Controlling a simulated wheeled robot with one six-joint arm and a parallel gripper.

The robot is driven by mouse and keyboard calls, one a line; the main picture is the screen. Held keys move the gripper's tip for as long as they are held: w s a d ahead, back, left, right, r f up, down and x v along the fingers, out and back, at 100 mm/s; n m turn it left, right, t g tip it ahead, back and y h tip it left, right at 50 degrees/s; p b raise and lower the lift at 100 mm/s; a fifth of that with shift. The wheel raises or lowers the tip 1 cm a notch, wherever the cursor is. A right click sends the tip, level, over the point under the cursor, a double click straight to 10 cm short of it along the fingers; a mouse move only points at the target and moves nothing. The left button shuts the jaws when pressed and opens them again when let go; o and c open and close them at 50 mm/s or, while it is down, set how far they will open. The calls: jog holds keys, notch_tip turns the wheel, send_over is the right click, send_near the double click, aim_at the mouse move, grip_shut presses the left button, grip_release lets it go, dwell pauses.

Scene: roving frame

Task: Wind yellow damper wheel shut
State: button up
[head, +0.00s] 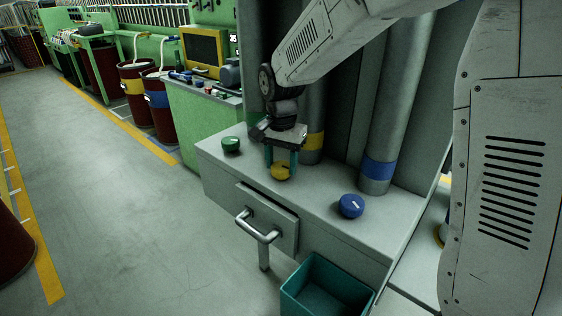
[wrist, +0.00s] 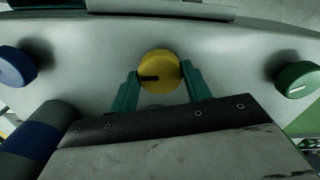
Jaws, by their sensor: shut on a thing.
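The yellow damper wheel (head: 281,172) sits on the grey cabinet top, between a green knob and a blue knob. In the wrist view the yellow wheel (wrist: 160,71) is a round disc with a dark pointer mark near its left side, pointing left. My gripper (head: 281,165) reaches down over it with teal fingers. In the wrist view the fingers of my gripper (wrist: 161,82) stand on either side of the wheel, shut on it. The fingers hide parts of the wheel's rim.
The green knob (head: 231,145) and blue knob (head: 351,206) flank the wheel. Upright pipes with a yellow band (head: 313,141) and a blue band (head: 378,169) rise close behind. A drawer handle (head: 258,227) juts out in front, and a teal bin (head: 325,290) stands below.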

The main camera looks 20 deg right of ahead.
aim_at(282, 166)
jog(key=n, duration=0.8)
jog(key=shift+n, duration=0.3)
jog(key=n, duration=0.4)
jog(key=shift+n, duration=2.2)
jog(key=o, duration=1)
notch_tip(282, 166, up, 8)
jog(key=shift+f, duration=0.1)
